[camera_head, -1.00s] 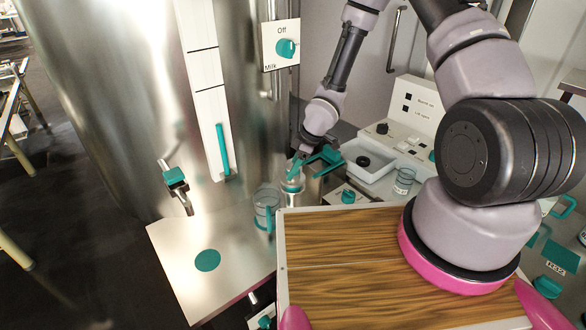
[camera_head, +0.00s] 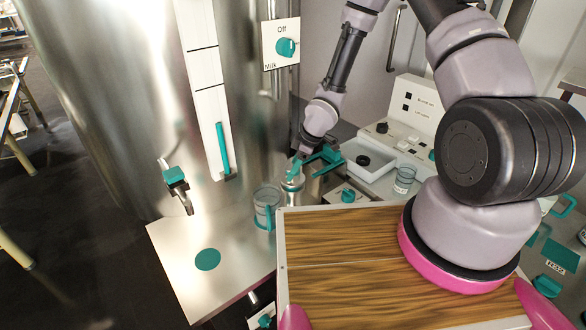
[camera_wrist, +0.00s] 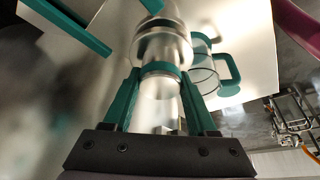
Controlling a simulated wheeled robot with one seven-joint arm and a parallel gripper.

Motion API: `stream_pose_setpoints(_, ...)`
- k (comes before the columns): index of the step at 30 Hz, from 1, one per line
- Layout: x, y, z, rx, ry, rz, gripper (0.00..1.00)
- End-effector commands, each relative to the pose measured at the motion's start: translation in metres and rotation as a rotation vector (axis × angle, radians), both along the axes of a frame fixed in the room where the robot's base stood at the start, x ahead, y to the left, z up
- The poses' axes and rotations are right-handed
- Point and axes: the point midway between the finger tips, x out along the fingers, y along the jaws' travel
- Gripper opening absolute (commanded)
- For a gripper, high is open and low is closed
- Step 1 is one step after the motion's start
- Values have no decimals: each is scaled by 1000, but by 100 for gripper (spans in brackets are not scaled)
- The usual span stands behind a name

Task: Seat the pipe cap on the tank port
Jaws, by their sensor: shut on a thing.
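My gripper (camera_wrist: 158,74) has two teal fingers closed around a shiny metal cylindrical piece with a teal band, which I take to be the pipe cap (camera_wrist: 160,83). A wide metal flange (camera_wrist: 160,42) shows just beyond the fingers; I cannot tell whether it belongs to the cap or to the tank port, nor whether they touch. In the head view my gripper (camera_head: 294,168) is small, beside the steel tank's lower right, with the cap (camera_head: 292,184) at its fingertips. The port cannot be made out clearly there.
A clear jug (camera_head: 267,206) with a teal handle stands close by on the steel shelf (camera_head: 180,255); the wrist view shows it beside the fingers. A teal-handled tap (camera_head: 175,178) projects from the tank (camera_head: 110,110). A white tray (camera_head: 369,170) and glass (camera_head: 403,180) stand right.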

Motion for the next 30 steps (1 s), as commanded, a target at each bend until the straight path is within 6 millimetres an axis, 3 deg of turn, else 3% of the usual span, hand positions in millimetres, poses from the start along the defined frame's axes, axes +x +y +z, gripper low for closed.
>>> stream_pose_setpoints(7, 0, 0, 0, 0, -1, 1, 0)
stream_pose_setpoints(8, 0, 0, 0, 0, -1, 1, 69)
stream_pose_setpoints(9, 0, 0, 0, 0, -1, 1, 84)
stream_pose_setpoints(10, 0, 0, 0, 0, -1, 1, 93)
stream_pose_setpoints(17, 0, 0, 0, 0, -1, 1, 93)
stream_pose_setpoints(18, 0, 0, 0, 0, 0, 0, 100)
stream_pose_setpoints(30, 1, 0, 8, 1, -1, 0, 100)
